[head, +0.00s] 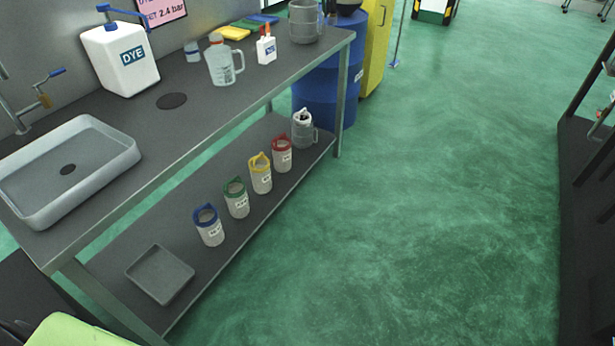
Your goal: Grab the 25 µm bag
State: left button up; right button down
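Several white filter bags with coloured rims stand upright in a row on the lower shelf of the bench in the head view. From front to back they are a blue-rimmed bag (210,232), a green-rimmed bag (237,203), a yellow-rimmed bag (261,180) and a red-rimmed bag (282,158). Each has a small white label, too small to read, so I cannot tell which one is 25 µm. A white-topped item (302,118) stands behind them with a grey jug (307,135). Neither of my grippers is in view.
The bench top (195,110) holds a sink (125,165), a DYE container (118,60), a clear jug (221,68) and a metal pot (304,22). A grey tray (160,274) lies on the lower shelf. A blue drum (330,95) stands behind. The green floor (440,200) is clear.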

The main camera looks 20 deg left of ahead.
aim_at(233, 190)
jog(key=i+l, duration=0.15)
jog(key=i, duration=0.4)
jog(key=i+l+u, duration=0.1)
jog(key=i, duration=0.4)
jog(key=i+l, duration=0.2)
jog(key=i, duration=0.35)
